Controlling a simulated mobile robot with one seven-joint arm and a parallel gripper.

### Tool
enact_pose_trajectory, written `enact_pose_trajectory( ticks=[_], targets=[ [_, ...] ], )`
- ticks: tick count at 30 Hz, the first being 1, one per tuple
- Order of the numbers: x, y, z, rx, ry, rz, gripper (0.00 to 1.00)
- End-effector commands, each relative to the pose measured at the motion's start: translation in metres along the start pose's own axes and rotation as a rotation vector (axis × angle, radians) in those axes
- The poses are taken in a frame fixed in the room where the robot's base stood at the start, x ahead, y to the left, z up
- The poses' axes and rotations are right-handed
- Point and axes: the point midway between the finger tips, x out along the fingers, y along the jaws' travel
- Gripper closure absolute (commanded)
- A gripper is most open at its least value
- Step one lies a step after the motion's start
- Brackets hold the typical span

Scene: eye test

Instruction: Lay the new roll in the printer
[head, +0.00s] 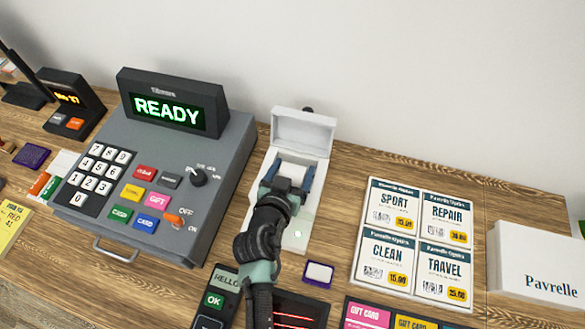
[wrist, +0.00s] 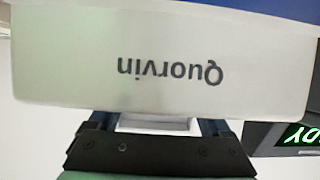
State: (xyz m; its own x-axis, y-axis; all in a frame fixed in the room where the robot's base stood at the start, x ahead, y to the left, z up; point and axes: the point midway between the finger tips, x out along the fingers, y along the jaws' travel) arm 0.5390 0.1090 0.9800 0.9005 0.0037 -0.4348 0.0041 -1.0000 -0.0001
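The printer (head: 304,134) is a small white unit with its lid raised, at the middle of the counter in the head view. My gripper (head: 289,174) is over its opening, with its two blue fingers apart. A whitish piece (head: 291,170) shows between the fingers; I cannot tell whether it is the roll or part of the printer, or whether the fingers press on it.
A grey cash register (head: 170,150) reading "READY" stands close on the left. A card terminal (head: 215,300) and a small purple-edged pad (head: 318,273) lie in front. Price cards (head: 415,240) and a white "Pavrelle" box (head: 540,262) are on the right. Bare wood shows behind the cards.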

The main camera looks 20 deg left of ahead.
Motion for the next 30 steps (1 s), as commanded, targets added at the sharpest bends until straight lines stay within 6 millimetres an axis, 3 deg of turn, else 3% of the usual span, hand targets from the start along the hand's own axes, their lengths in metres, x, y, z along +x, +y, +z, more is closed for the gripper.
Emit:
enact_pose_trajectory(
  ticks=[13, 30],
  targets=[
    [-0.007, 0.0, -0.002, -0.001, 0.0, -0.001, 0.17],
    [-0.102, 0.0, -0.001, 0.0, -0.001, 0.0, 0.17]
  ],
)
